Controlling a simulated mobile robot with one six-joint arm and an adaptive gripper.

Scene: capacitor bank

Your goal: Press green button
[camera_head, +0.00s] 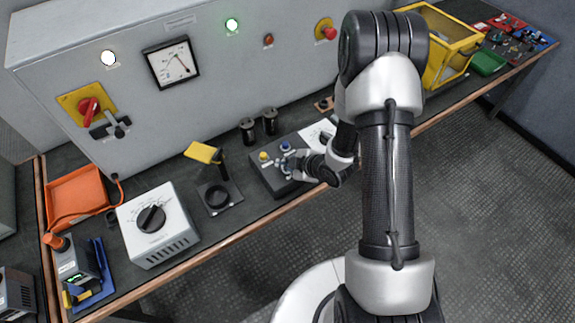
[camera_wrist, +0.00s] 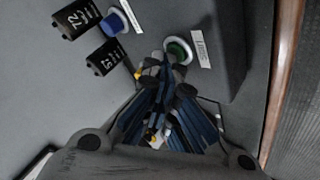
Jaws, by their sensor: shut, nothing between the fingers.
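In the wrist view the green button (camera_wrist: 178,50) is a round green cap in a pale ring, with a white label beside it. My gripper (camera_wrist: 165,72) is shut and empty, its fingertips right at the near edge of the button. I cannot tell whether they touch it. In the head view my gripper (camera_head: 289,165) is over the dark button box (camera_head: 268,181) on the bench. The green button is not visible there, seemingly hidden by my gripper.
A blue button (camera_head: 285,146) and a yellow button (camera_head: 263,156) sit on the same box. Two black cylinders (camera_head: 270,121) stand behind it. A yellow-topped stand (camera_head: 217,196) and a white dial box (camera_head: 158,226) are to the left. A green lamp (camera_head: 232,25) glows on the cabinet.

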